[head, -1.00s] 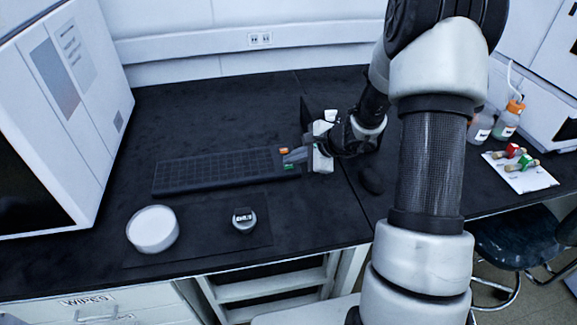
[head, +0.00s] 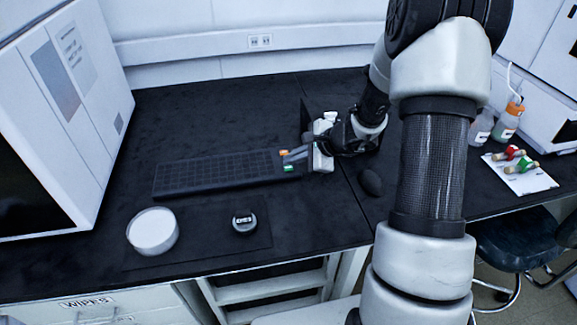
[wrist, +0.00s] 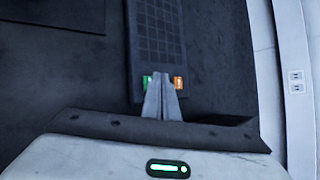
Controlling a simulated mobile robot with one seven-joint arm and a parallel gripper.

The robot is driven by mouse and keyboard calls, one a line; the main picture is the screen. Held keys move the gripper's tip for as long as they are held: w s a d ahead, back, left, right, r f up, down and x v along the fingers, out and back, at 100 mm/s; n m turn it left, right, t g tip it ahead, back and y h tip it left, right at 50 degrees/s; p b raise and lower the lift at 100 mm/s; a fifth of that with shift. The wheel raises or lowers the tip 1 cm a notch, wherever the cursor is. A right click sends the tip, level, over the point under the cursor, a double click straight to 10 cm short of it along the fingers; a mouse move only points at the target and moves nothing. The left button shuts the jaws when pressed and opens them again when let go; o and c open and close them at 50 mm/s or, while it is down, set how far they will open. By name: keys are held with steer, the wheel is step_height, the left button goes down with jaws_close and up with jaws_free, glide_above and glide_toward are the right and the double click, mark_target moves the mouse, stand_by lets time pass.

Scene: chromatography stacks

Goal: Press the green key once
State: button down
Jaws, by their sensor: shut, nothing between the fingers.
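The green key (head: 289,168) is at the right end of a dark keyboard (head: 205,176), on the near side. It also shows in the wrist view (wrist: 147,83), partly hidden, just left of my fingers. An orange key (head: 283,153) is at the same end, farther back; it shows in the wrist view (wrist: 179,83) just right of my fingers. My gripper (head: 288,155) is shut and empty. Its fingertips (wrist: 161,76) are over the keyboard end, between the two keys. I cannot tell whether they touch the surface.
A round white-topped container (head: 153,230) and a small dark round item with a label (head: 244,221) are on the near mat (head: 200,252). A dark rounded object (head: 370,181) lies right of my gripper. A large white instrument (head: 75,100) stands at left. The bench behind the keyboard is clear.

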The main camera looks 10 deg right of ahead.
mark_target(292, 169)
steer(key=shift+r, duration=0.25)
steer(key=shift+r+p, duration=1.65)
steer(key=shift+r, duration=0.75)
